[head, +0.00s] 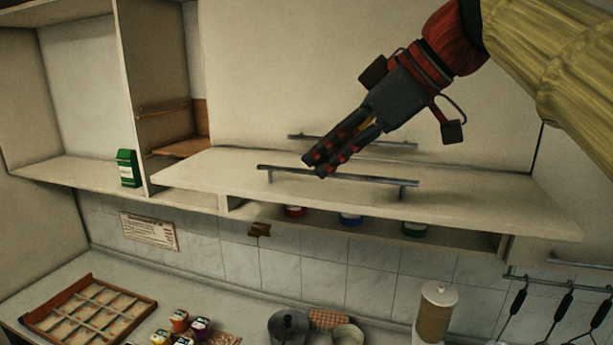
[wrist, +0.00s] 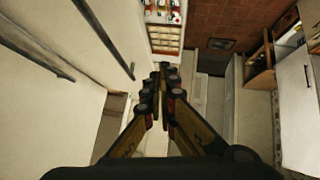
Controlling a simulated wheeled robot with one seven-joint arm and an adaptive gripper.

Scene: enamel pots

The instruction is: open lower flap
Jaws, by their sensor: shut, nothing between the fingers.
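The lower flap (head: 480,203) of the wall cabinet is swung out and up, tilted, with a gap beneath its front edge. Its grey bar handle (head: 340,178) runs along the outer face. The upper flap (head: 270,60) above it looks closed, with its own bar handle (head: 380,145). My gripper (head: 316,168) is shut and empty, in front of the lower flap near its handle; whether it touches the flap I cannot tell. In the wrist view my gripper (wrist: 160,92) points down past two dark bars on pale panels at the left.
Under the flap, several jars show in the cabinet, including a red one (head: 295,211) and a blue one (head: 350,218). An open shelf at left holds a green box (head: 127,168). The counter below holds a wooden tray (head: 150,303), pots and a canister (head: 436,315).

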